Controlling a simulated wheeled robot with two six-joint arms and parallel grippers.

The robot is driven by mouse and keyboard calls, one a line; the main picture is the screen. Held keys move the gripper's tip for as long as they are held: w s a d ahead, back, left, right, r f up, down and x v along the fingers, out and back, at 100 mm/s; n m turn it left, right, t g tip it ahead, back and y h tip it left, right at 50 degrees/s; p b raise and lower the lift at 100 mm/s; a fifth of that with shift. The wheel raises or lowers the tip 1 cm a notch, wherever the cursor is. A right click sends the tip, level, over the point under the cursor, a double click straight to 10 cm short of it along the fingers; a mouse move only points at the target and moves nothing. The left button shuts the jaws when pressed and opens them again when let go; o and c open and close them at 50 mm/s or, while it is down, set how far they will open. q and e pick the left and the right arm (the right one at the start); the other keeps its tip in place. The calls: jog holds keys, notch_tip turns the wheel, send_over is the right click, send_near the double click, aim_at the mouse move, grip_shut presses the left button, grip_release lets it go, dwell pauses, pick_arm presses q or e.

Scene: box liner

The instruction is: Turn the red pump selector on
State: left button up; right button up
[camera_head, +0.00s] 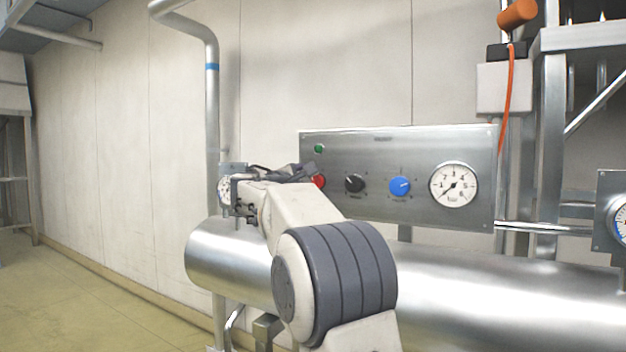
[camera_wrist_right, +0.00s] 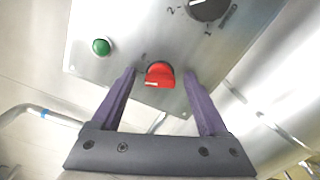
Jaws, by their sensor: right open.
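The red pump selector (camera_head: 319,181) is a red knob on the metal control panel (camera_head: 420,140). In the head view it is partly hidden behind my right gripper (camera_head: 305,172). In the right wrist view the red selector (camera_wrist_right: 160,75) shows between the two fingers of my right gripper (camera_wrist_right: 162,76), with a pale mark on its front edge. The fingers are open, one on each side of the knob, with a gap on both sides. My left gripper is not in view.
The panel also has a green lamp (camera_head: 319,149), a black knob (camera_head: 355,183), a blue knob (camera_head: 400,186) and a gauge (camera_head: 453,185). A large metal pipe (camera_head: 480,290) runs below it. An orange-handled item (camera_head: 517,14) hangs at the upper right.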

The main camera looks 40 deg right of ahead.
grip_shut()
jog(key=shift+f+m+b, duration=0.25)
jog(key=shift+m+b, duration=0.35)
jog(key=shift+b, duration=0.3)
jog(key=m+b, duration=0.3)
jog(key=shift+f, duration=0.15)
jog(key=m+b, duration=0.2)
jog(key=m, duration=0.1)
jog(key=shift+m+b, duration=0.6)
jog(key=shift+m, duration=0.2)
grip_release()
